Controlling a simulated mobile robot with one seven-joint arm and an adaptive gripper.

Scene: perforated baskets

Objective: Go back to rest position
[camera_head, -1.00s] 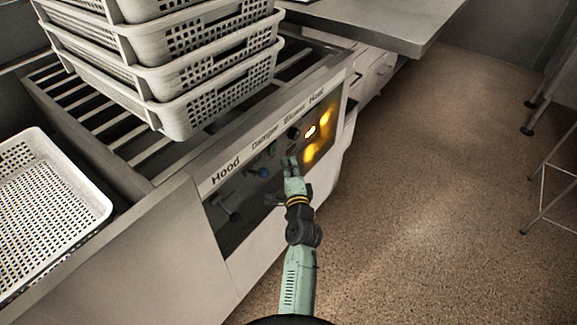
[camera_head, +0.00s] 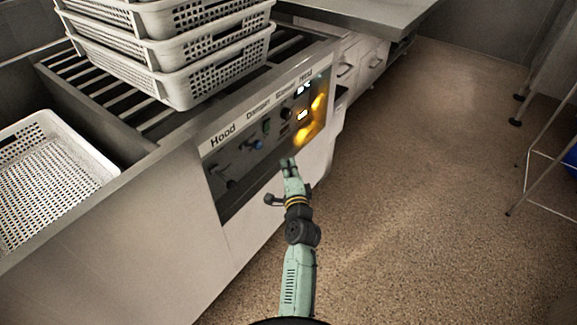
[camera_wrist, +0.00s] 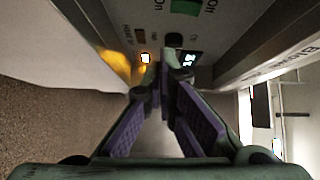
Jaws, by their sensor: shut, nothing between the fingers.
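My gripper (camera_head: 288,163) is shut and empty, in front of the lower part of the control panel (camera_head: 237,184) in the head view. The panel carries the labels Hood, Damper, Blower and Heat, with knobs and switches.
A stack of perforated baskets (camera_head: 185,75) stands on the slatted rack (camera_head: 110,105). Another white basket (camera_head: 60,170) sits at the left. A grey counter (camera_head: 370,14) is at the back. The brown floor (camera_head: 420,180) to the right is clear, with a metal stand (camera_head: 535,160) at the far right.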

